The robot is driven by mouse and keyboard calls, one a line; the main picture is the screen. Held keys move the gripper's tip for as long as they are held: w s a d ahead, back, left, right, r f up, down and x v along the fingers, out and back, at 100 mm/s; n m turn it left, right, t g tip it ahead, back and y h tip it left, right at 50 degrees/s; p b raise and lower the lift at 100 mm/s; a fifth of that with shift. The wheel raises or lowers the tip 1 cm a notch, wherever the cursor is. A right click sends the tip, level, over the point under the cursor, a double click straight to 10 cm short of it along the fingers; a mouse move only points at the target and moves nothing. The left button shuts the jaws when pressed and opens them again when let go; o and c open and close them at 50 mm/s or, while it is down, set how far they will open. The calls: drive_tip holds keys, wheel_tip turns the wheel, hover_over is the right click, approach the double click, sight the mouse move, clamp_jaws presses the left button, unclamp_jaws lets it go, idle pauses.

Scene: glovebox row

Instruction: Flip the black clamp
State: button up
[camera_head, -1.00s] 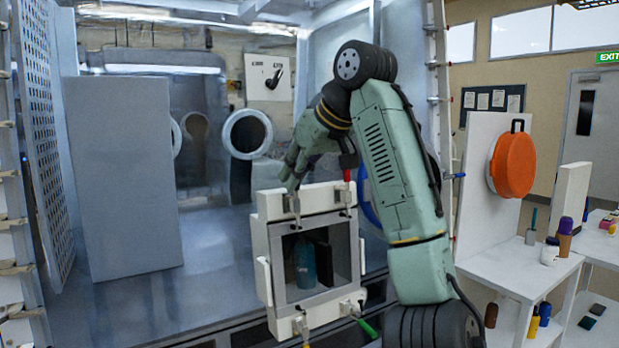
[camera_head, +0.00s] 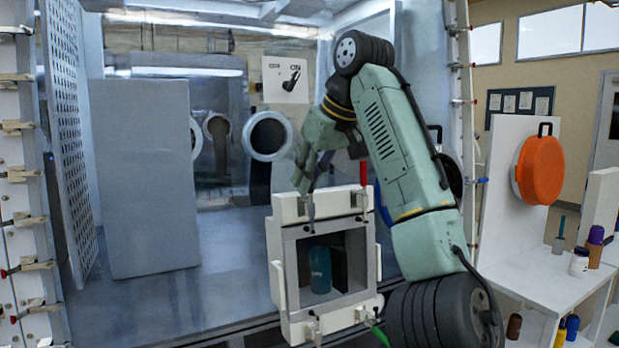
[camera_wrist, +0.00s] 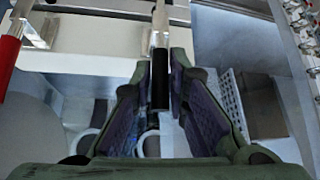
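The black clamp (camera_wrist: 160,80) shows in the wrist view as a black grip on a metal bar, pointing down between my fingers. In the head view its metal part (camera_head: 308,207) is at the top left of the white box frame (camera_head: 281,262); my gripper mostly hides its grip. My gripper (camera_wrist: 158,70) is open, with one purple-padded finger on each side of the black grip. The right finger is very close to it; I cannot tell whether they touch. In the head view my gripper (camera_head: 309,174) is just above the frame's top edge.
A red-handled clamp (camera_head: 363,173) is at the frame's top right; it also shows in the wrist view (camera_wrist: 10,48). A green handle (camera_head: 380,337) is at the lower right. A teal bottle (camera_head: 320,270) stands inside the box. A grey panel (camera_head: 150,180) stands left.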

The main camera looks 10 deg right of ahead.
drive_tip(key=o, duration=0.3)
drive_tip(key=v, duration=0.7)
drive_tip(key=shift+r, duration=0.2)
drive_tip(key=shift+s+d, duration=0.1)
drive_tip(key=shift+s, duration=0.05)
idle(0.5)
